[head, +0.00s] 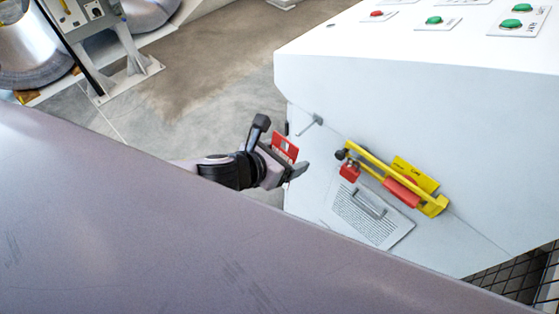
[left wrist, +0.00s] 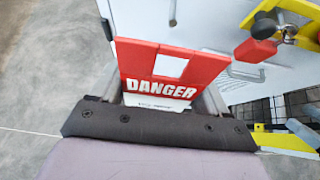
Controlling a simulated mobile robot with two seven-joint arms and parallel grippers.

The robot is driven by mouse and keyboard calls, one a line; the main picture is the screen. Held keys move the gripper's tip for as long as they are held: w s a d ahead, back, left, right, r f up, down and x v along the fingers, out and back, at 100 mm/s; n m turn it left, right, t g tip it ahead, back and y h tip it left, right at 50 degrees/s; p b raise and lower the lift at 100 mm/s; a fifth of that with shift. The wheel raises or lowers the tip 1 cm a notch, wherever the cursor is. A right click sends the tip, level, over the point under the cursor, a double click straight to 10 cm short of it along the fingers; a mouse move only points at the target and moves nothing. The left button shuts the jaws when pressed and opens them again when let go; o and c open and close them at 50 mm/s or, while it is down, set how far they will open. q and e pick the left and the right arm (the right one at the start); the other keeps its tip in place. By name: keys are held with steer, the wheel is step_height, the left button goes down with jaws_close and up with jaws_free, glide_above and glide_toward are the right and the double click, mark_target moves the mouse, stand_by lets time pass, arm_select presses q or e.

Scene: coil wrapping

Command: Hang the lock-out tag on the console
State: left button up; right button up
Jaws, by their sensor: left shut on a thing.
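My left gripper (head: 287,163) is shut on the red lock-out tag (head: 285,147), in front of the console's side at its left edge. In the left wrist view the tag (left wrist: 165,70) is red, reads DANGER, and has a rectangular slot near its top; its lower part sits between the fingers. The white console (head: 420,115) stands at the right. A thin grey peg (head: 310,125) sticks out of its side panel, right of and above the tag, apart from it. The peg also shows in the left wrist view (left wrist: 172,12), beyond the tag's top edge. My right gripper is not in view.
Right of the peg are a yellow bar (head: 375,164) with a red handle (head: 402,191), a red padlock (head: 349,173) and a printed sheet (head: 362,222) behind a grey handle. Green and red buttons (head: 510,23) sit on the console top. A black mesh (head: 505,277) is at lower right.

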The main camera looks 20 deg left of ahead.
arm_select(q)
steer(key=w, duration=0.1)
steer(key=w+d+b, duration=0.1)
steer(key=w, duration=0.1)
steer(key=w+d+f+b, duration=0.1)
steer(key=w, duration=0.1)
steer(key=shift+w, duration=0.15)
steer(key=shift+w+f, duration=0.1)
steer(key=shift+f, duration=0.05)
stand_by(0.4)
stand_by(0.5)
steer(key=o, duration=1)
